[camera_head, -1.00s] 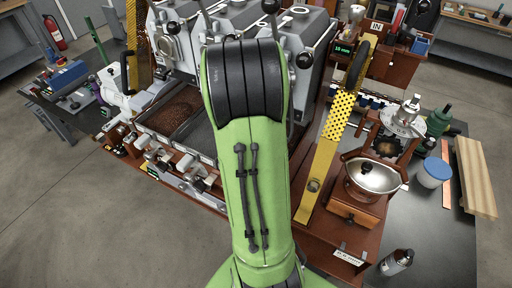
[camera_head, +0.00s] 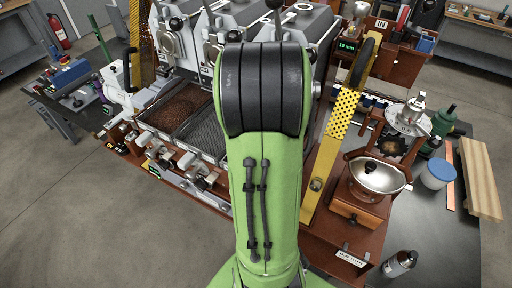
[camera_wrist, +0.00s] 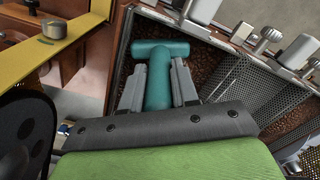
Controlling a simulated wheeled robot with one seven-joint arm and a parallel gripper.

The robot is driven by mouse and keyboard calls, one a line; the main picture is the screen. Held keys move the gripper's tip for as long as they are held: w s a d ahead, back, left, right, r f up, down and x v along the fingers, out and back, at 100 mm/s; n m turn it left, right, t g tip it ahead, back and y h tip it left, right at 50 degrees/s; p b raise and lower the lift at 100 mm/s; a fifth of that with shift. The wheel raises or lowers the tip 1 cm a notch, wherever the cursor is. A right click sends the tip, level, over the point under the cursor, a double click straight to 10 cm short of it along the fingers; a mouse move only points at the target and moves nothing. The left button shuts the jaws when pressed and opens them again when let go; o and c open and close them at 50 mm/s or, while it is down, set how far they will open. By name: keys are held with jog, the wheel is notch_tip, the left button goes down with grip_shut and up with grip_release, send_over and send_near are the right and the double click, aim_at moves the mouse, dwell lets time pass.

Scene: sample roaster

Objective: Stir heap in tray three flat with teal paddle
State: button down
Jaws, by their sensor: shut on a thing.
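My gripper (camera_wrist: 158,82) is shut on the teal paddle (camera_wrist: 160,50), with one grey finger on each side of its stem. The paddle's crossbar shows above the fingers in the wrist view, over the leftmost bean tray there. Brown beans (camera_wrist: 224,70) show in that tray to the right of the paddle, and a few to its left. The paddle's lower end is hidden, so I cannot tell whether it touches the beans or how flat they lie. In the head view my green arm hides the gripper, the paddle and this tray.
A perforated tray (camera_wrist: 243,98) without visible beans lies beside it, also seen in the head view (camera_head: 206,136). Beyond is another bean tray (camera_head: 180,108). Metal levers and knobs (camera_wrist: 268,38) line the tray fronts. A yellow bar (camera_head: 325,165) stands close right of my arm.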

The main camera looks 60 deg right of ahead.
jog(key=w+p, duration=0.1)
jog(key=w, duration=0.5)
jog(key=shift+w+a, duration=0.25)
jog(key=shift+a, duration=0.05)
jog(key=shift+r+p, duration=0.15)
jog(key=shift+p, duration=0.15)
notch_tip(320, 180, up, 6)
jog(key=p, duration=0.4)
jog(key=shift+p, duration=0.4)
jog(key=shift+a, duration=0.1)
jog(key=s+a+r, duration=0.1)
jog(key=a+r, duration=0.1)
jog(key=a, duration=0.8)
jog(key=shift+r, duration=0.4)
